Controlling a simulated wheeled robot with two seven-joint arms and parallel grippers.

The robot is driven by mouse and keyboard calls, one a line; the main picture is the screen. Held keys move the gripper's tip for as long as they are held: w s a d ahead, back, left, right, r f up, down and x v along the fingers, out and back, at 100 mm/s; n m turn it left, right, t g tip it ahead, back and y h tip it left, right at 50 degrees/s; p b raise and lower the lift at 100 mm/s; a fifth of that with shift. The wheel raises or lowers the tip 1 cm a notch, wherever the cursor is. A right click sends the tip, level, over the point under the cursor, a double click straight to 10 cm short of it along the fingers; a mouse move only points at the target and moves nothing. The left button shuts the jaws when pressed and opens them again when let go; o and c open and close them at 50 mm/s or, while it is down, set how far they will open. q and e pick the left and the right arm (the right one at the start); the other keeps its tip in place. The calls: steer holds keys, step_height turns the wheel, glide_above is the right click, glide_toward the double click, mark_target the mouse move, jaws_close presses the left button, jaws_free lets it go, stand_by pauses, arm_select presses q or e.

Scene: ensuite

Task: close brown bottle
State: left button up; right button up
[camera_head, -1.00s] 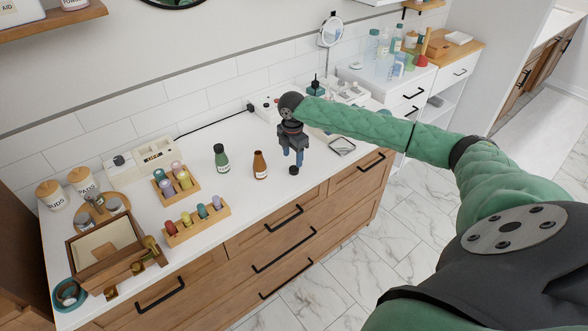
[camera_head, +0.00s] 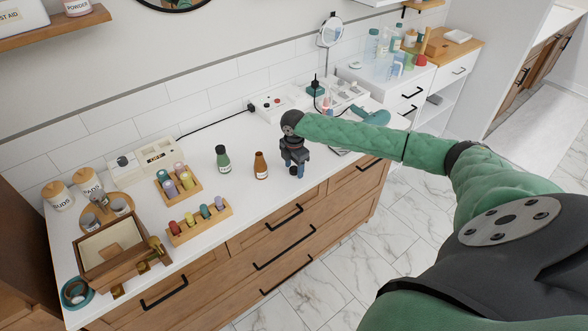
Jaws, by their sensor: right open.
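The brown bottle (camera_head: 261,167) stands upright on the white counter, with a pale label and no dark cap visible on its neck. A small black cap (camera_head: 293,171) lies on the counter to its right, near the front edge. My right gripper (camera_head: 297,168) points down at the cap, low over the counter. It is open, and its fingertips are close to the cap. I cannot tell whether they touch it. My left gripper is not in view.
A green bottle (camera_head: 222,160) with a dark top stands left of the brown bottle. Wooden racks (camera_head: 200,222) of small colored bottles and an open wooden box (camera_head: 108,255) are further left. A hair dryer (camera_head: 372,117) lies behind my right arm. Clear counter surrounds the brown bottle.

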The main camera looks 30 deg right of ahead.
mark_target(294, 168)
steer(key=c, duration=1)
